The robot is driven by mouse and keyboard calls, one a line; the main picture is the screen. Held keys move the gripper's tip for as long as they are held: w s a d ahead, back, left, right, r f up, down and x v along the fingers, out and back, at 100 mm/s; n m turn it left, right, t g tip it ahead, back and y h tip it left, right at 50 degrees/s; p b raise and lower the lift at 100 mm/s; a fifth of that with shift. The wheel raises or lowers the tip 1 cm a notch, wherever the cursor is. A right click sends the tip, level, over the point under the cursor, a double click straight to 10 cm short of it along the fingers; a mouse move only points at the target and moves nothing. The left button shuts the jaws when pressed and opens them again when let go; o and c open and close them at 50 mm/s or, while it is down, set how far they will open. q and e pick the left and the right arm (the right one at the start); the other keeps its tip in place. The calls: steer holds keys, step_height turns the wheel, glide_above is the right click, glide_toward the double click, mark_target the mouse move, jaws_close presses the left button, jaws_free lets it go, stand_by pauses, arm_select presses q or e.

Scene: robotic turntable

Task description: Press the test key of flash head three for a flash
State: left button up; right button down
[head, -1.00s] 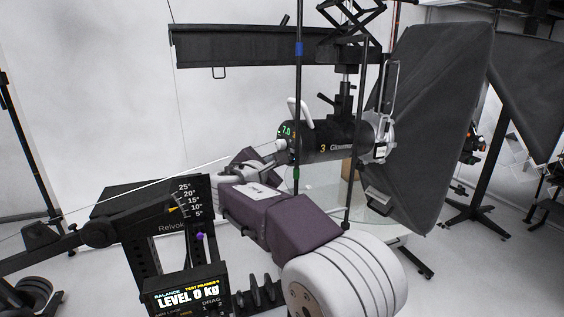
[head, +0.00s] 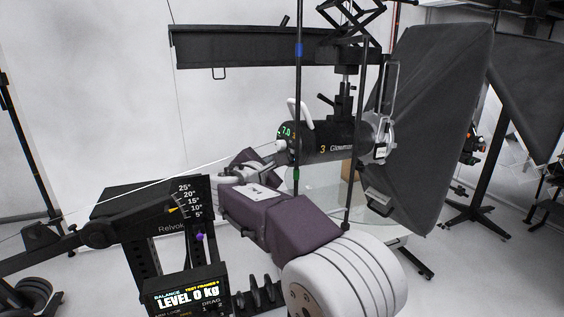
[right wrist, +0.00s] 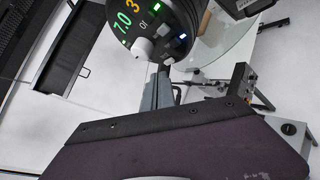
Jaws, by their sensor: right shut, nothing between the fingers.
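Flash head three (head: 340,141) is a black cylinder marked "3", hanging from the overhead rig with a large softbox on its right end. Its rear panel faces left. In the right wrist view the panel (right wrist: 140,22) shows a green 7.0, an orange 3, a pale knob (right wrist: 142,49), a small pale key (right wrist: 167,60) and green and blue lights. My right gripper (right wrist: 162,72) is shut and empty, its tips just below the panel by the small key; I cannot tell whether they touch. In the head view the right gripper (head: 268,161) is small beside the panel. My left gripper is not in view.
A black balance stand (head: 150,205) with an angle scale and a "LEVEL 0 kg" display (head: 187,294) stands at front left. The softbox (head: 435,125) fills the right. Thin vertical poles (head: 297,110) and a glass table (head: 375,220) are close to the arm.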

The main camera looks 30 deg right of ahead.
steer(key=shift+d, duration=0.15)
stand_by(0.7)
steer(key=shift+d, duration=0.3)
steer(key=shift+d+b, duration=0.35)
stand_by(0.6)
stand_by(0.3)
steer(key=shift+a, duration=0.7)
steer(key=a, duration=0.5)
steer(key=shift+w+r, duration=0.15)
steer(key=shift+r, duration=0.1)
